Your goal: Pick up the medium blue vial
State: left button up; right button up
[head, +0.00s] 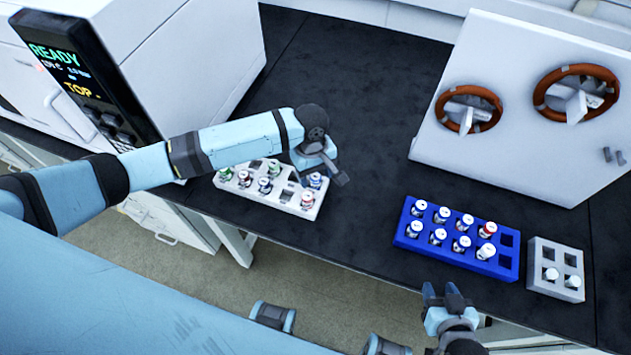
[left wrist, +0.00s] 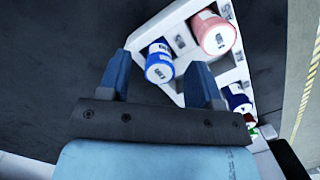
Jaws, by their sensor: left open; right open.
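The medium blue vial (left wrist: 160,64) stands in the white rack (head: 305,212), at the rack's right end in the head view, where its blue cap (head: 315,180) shows beside my left gripper (head: 327,172). In the left wrist view the vial appears between the fingertips of my left gripper (left wrist: 160,62), which is open and empty. I cannot tell how far the fingertips are from the cap. A darker blue vial (left wrist: 237,98) stands further along the rack. My right gripper (head: 441,290) is open and empty in front of the blue rack.
A pink-red vial (left wrist: 215,33) stands close beside the medium blue one. A blue rack (head: 508,263) with several vials and a small grey rack (head: 545,289) stand at the right. A white cabinet with orange rings (head: 500,150) stands behind them. The dark bench (head: 375,150) between is clear.

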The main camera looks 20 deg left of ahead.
pick_arm(q)
jog(key=shift+s+f, duration=0.1)
jog(key=shift+f, duration=0.45)
jog(key=c, duration=1)
jog(key=shift+d+r, duration=0.1)
jog(key=shift+r, duration=0.05)
